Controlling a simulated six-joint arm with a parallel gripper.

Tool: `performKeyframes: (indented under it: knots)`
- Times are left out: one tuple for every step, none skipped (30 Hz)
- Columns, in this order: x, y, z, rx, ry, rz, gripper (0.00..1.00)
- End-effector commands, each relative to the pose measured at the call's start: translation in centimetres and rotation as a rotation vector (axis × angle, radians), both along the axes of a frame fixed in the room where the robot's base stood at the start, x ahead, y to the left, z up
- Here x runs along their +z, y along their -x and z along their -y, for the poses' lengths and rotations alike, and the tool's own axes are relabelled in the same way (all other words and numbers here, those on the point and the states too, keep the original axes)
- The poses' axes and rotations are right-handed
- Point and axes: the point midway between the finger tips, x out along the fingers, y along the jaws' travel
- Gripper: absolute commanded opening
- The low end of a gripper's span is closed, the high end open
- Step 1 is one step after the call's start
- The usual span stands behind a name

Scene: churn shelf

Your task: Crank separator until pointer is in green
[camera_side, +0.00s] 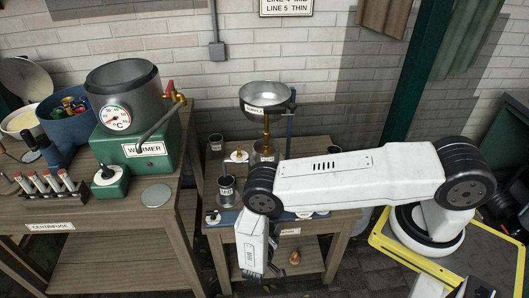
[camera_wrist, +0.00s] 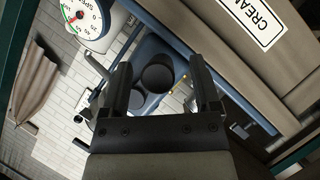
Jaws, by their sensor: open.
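In the side view the separator shows as a metal supply bowl (camera_side: 265,96) on a brass stem at the middle bench; my arm hides its lower part. In the wrist view a white speed dial (camera_wrist: 90,34) stands at the upper left, partly cut off by the frame. It has a red pointer and a green part of its scale; I cannot tell whether the pointer is in the green. My gripper (camera_side: 262,274) points down at the bench's front. Its fingers (camera_wrist: 160,65) are apart, with a dark round knob (camera_wrist: 158,76) showing between them; contact cannot be told.
A green warmer (camera_side: 140,145) with a metal pot stands on the left bench, beside a tube rack (camera_side: 50,188) and a blue tub (camera_side: 68,118). A dark cup (camera_side: 227,190) stands left of my arm. A CREAM label (camera_wrist: 255,20) is on the wood at upper right.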

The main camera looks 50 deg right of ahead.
Motion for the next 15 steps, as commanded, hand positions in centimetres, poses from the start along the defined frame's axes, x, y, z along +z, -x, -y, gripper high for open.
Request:
performKeyframes:
  knots:
    - [-0.03,0.00,0.07,0.000,0.000,0.000,0.79]
    - [-0.04,-0.01,0.11,0.000,0.000,0.000,0.79]
    - [-0.07,-0.03,0.17,-0.001,0.000,0.000,0.79]
    - [-0.10,-0.04,0.21,-0.001,0.000,0.000,0.79]
    - [-0.11,-0.04,0.26,-0.001,0.000,0.000,0.79]
    - [-0.15,-0.06,0.33,-0.001,0.000,0.000,0.79]
    - [-0.17,-0.08,0.37,-0.001,0.000,0.000,0.79]
    - [-0.18,-0.08,0.42,-0.001,0.000,0.000,0.79]
    - [-0.21,-0.09,0.47,-0.001,0.000,0.000,0.79]
    - [-0.23,-0.11,0.51,-0.001,0.000,0.000,0.79]
    - [-0.24,-0.12,0.53,-0.001,0.000,0.000,0.79]
    - [-0.25,-0.12,0.55,0.000,0.001,-0.001,0.79]
    - [-0.25,-0.13,0.57,0.000,0.001,-0.001,0.79]
    - [-0.25,-0.14,0.57,0.000,0.000,-0.001,0.79]
    - [-0.25,-0.14,0.57,0.000,0.000,-0.001,0.79]
